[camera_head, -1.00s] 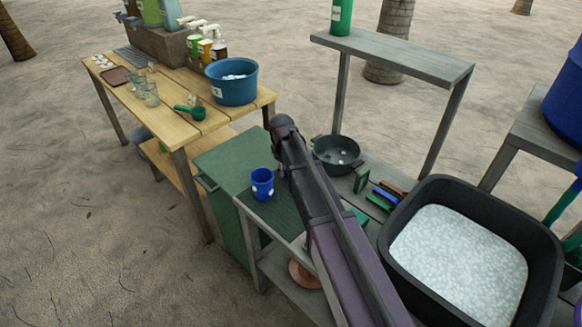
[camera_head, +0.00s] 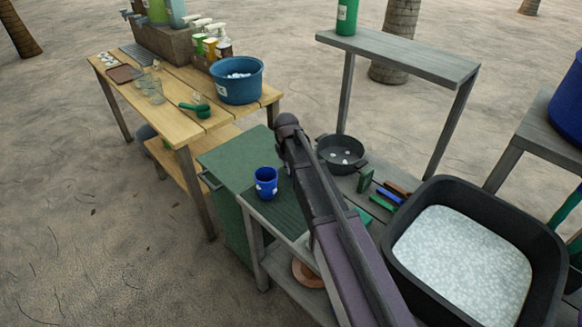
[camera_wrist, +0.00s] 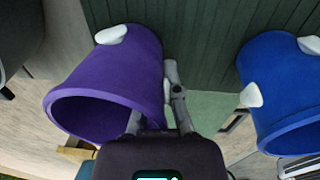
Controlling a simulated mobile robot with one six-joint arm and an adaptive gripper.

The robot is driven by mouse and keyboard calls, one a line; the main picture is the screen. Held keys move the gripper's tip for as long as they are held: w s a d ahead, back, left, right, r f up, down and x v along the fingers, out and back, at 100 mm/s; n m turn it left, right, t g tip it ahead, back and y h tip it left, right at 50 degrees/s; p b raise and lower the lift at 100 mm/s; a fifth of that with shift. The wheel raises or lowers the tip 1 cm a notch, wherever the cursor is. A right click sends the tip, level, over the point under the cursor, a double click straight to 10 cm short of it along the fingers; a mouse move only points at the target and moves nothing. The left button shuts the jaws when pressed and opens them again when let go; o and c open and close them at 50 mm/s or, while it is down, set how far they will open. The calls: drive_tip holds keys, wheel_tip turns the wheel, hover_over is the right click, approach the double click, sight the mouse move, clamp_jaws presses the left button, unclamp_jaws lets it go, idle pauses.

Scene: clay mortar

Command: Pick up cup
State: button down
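A purple cup (camera_wrist: 135,65) with white fittings on it fills the left middle of the wrist view. My gripper (camera_wrist: 155,105) is at its right wall: one finger is at the rim opening, the other lies along the outside. Whether the fingers press on the wall is unclear. A blue cup (camera_head: 266,183) stands on the dark green ribbed mat (camera_head: 285,212); it also shows at the right of the wrist view (camera_wrist: 275,80), apart from my gripper. In the head view my arm hides the purple cup and my gripper.
A black pot (camera_head: 341,155) stands behind my arm, and a black tub (camera_head: 545,240) of pale water is to the right. A wooden table (camera_head: 135,95) with a blue bucket (camera_head: 237,80) and glasses stands at back left. A grey shelf (camera_head: 400,55) rises behind.

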wheel_tip(320, 180, up, 4)
drive_tip(key=p, duration=0.4)
drive_tip(key=shift+s, duration=0.1)
drive_tip(key=s+d, duration=0.2)
drive_tip(key=s, duration=0.3)
drive_tip(key=s+d, duration=0.2)
drive_tip(key=s, duration=0.2)
drive_tip(key=s+d+r+p, duration=0.1)
drive_tip(key=s+d, duration=0.1)
drive_tip(key=s, duration=0.3)
drive_tip(key=shift+s, duration=0.35)
idle(0.4)
